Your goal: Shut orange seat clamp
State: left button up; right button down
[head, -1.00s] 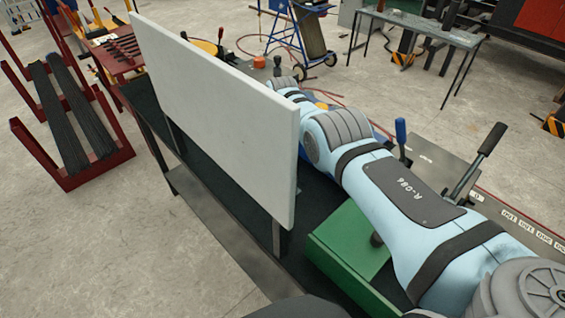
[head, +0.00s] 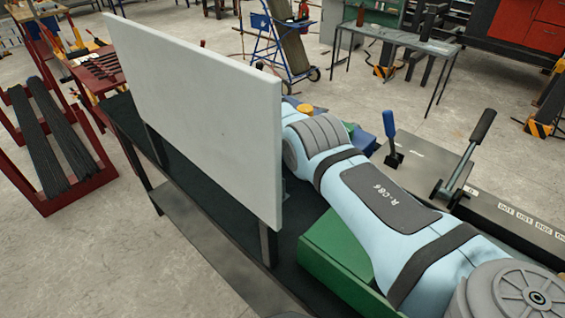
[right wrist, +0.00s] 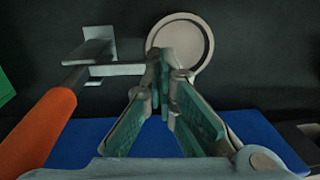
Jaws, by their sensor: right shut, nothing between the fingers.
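The orange seat clamp shows in the right wrist view as an orange handle (right wrist: 42,130) at the left, with a grey metal arm and bracket (right wrist: 95,70) beyond it. My right gripper (right wrist: 162,68) is shut and empty, to the right of the orange handle. Its fingertips overlap a pale round ring (right wrist: 206,50) in the picture; I cannot tell whether they touch it. In the head view my right gripper and the orange clamp are hidden behind the white board and my arm. My left gripper is not in view.
A tall white board (head: 200,120) stands left of my right arm. A green block (head: 335,262) lies below the arm. A blue-handled lever (head: 389,124) and a black-handled lever (head: 483,126) stand to its right. A blue surface (right wrist: 100,140) lies below my gripper.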

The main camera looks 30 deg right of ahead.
notch_tip(320, 180, up, 6)
jog(key=p, duration=0.7)
jog(key=shift+p, duration=0.3)
notch_tip(320, 180, up, 8)
jog(key=p, duration=0.4)
